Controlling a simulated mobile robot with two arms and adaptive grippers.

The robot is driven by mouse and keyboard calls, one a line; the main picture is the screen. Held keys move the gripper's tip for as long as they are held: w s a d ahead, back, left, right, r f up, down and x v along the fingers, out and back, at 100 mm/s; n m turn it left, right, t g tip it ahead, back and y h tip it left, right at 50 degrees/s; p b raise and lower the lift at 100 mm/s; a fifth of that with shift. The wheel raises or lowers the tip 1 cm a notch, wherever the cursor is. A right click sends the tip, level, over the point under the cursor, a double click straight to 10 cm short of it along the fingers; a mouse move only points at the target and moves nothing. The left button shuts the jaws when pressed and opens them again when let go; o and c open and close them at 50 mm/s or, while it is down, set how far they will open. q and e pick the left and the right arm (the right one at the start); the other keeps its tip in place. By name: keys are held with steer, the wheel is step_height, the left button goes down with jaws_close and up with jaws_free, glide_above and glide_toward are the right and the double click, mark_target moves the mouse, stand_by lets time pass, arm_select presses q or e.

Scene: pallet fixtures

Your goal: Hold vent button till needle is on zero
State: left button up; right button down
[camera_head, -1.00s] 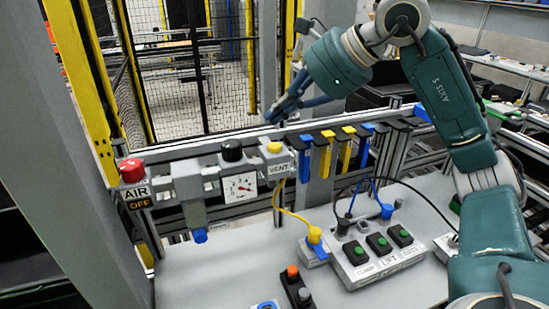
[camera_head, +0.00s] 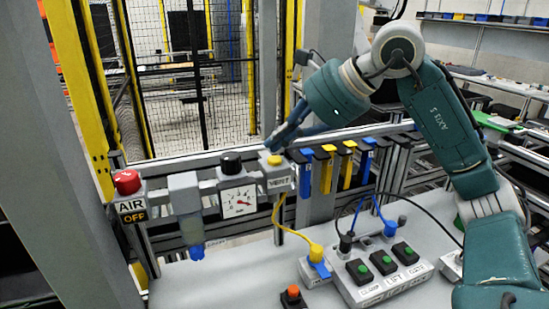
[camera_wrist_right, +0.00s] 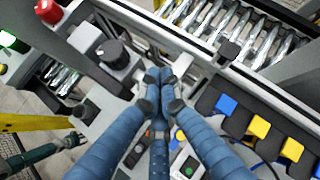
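The yellow vent button (camera_head: 274,160) sits on top of the grey block labelled VENT (camera_head: 279,181). The white-faced gauge (camera_head: 238,202) is just left of it; its needle is too small to read surely. My right gripper (camera_head: 272,145) has its blue fingers pointing down just above the button, and contact cannot be made out. In the right wrist view its fingertips (camera_wrist_right: 160,78) are together with nothing visible between them, and they hide the button. A dark green arm, seemingly my left, ends in a small dark gripper (camera_wrist_right: 73,140) at the lower left.
A black knob (camera_head: 231,163) stands above the gauge. Blue and yellow hooks line the rail at right. A box of green buttons (camera_head: 384,263) and cables lie on the table.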

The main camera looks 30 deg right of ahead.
mark_target(278, 158)
steer(key=shift+f, duration=0.1)
stand_by(0.7)
steer(key=shift+f+b, duration=0.3)
steer(key=shift+f+b, duration=0.35)
steer(key=shift+f, duration=0.25)
stand_by(2.1)
stand_by(2.3)
steer(key=shift+r+p, duration=0.95)
steer(key=shift+r, duration=0.05)
step_height(278, 158, up, 5)
steer(key=p, duration=0.5)
steer(key=shift+r, duration=0.1)
